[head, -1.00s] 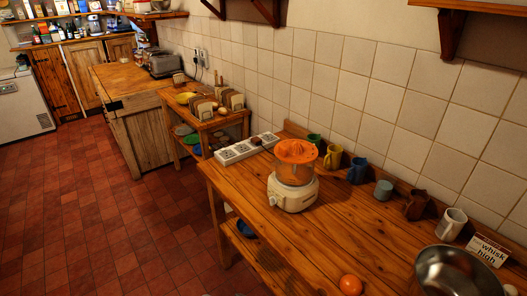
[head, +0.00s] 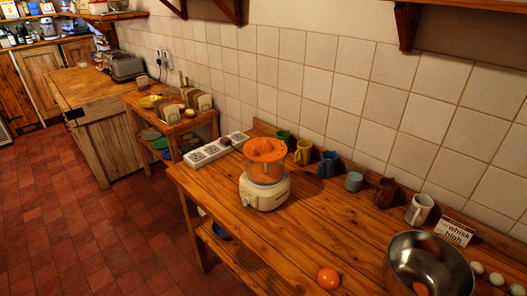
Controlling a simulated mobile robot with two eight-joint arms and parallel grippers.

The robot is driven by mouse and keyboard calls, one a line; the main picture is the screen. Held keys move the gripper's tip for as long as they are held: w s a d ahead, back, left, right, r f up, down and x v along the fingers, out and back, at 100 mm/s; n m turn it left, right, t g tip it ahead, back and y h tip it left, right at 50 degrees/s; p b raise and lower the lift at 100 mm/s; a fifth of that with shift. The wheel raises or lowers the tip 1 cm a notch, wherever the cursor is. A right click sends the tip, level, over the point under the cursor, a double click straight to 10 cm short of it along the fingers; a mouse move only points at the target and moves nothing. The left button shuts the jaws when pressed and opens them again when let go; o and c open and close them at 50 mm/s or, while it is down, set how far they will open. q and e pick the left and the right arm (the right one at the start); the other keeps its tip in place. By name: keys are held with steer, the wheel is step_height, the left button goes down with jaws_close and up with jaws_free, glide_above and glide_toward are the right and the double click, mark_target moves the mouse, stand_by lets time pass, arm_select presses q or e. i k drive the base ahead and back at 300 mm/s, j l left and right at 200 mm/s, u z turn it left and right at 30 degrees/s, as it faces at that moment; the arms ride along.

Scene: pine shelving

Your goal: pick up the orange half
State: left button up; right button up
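A round orange piece (head: 328,278), which looks like the orange half, lies on the wooden table (head: 290,245) near the bottom of the head view. I cannot tell whether a cut face is turned down. A cream juicer (head: 265,190) with an orange top stands on the table to its upper left. Neither of my grippers is in view.
A steel bowl (head: 430,262) stands right of the orange piece, with something orange-brown inside. Pale eggs (head: 496,279) lie beyond it. Several mugs (head: 327,163) and a sign (head: 454,232) line the wall.

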mark_target(328, 278)
steer(key=k+l+u, duration=0.15)
steer(key=u, duration=0.25)
steer(key=k+l+u, duration=0.35)
steer(key=i+j, duration=0.05)
steer(key=i, duration=0.05)
